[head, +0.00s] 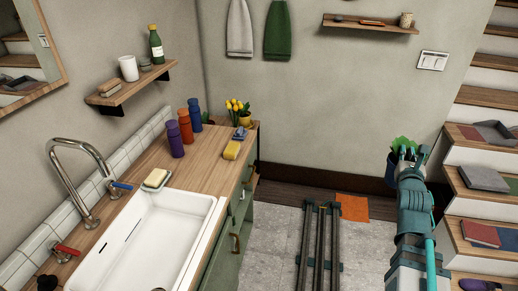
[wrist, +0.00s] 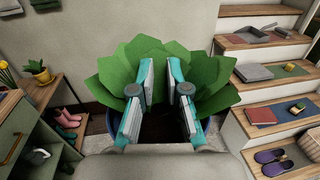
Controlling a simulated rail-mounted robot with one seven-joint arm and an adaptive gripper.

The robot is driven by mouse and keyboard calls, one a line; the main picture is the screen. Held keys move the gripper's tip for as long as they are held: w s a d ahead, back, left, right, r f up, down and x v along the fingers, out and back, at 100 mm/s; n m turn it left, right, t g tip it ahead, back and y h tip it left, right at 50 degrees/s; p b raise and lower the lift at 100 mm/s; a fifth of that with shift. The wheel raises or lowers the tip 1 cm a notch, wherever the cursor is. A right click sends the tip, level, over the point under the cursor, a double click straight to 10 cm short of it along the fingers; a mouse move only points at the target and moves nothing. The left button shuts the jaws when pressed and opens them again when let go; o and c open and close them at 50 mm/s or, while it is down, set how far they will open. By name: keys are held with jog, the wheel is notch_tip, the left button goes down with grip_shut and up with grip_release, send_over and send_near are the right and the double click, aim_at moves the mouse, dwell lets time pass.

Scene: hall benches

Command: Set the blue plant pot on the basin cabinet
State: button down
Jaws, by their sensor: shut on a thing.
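The blue plant pot (wrist: 111,122) holds a plant with broad green leaves (wrist: 205,85). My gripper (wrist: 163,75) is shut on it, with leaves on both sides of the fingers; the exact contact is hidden. In the head view, my gripper (head: 407,160) is at the right, before the stairs, and only a little of the pot (head: 423,154) and leaves (head: 402,144) shows past it. The basin cabinet (head: 205,160) is at the left, with a wooden top, a white basin (head: 150,240) and green fronts. The pot is well apart from it.
On the top stand several bottles (head: 186,126), a yellow sponge (head: 231,150), a soap dish (head: 157,179) and a tap (head: 82,170). A pot of yellow flowers (head: 240,113) is at the far end. Stairs (head: 470,160) with goods rise at right. Bare wood lies near the bottles.

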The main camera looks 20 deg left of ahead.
jog(key=s+a+f+n+g+y+b, duration=0.15)
jog(key=a+y, duration=0.25)
jog(key=a, duration=1.2)
jog(key=s+a+n+y+b, duration=0.1)
jog(key=s+a+n+y, duration=0.2)
jog(key=a, duration=1.2)
jog(key=s+a+n+g+y+b, duration=0.1)
jog(key=s+a, duration=0.4)
jog(key=a, duration=0.5)
jog(key=s+a, duration=0.5)
jog(key=a, duration=0.5)
jog(key=s+a+n+g+y+b, duration=0.1)
jog(key=s+a, duration=0.4)
jog(key=a, duration=0.4)
jog(key=w+a+f+m+t+h, duration=0.2)
jog(key=w+a+f+m+h, duration=0.1)
jog(key=w+a, duration=0.45)
notch_tip(320, 180, down, 9)
jog(key=w+a+p, duration=0.1)
jog(key=w+a, duration=0.1)
jog(key=shift+a, duration=0.2)
jog(key=shift+n, duration=0.25)
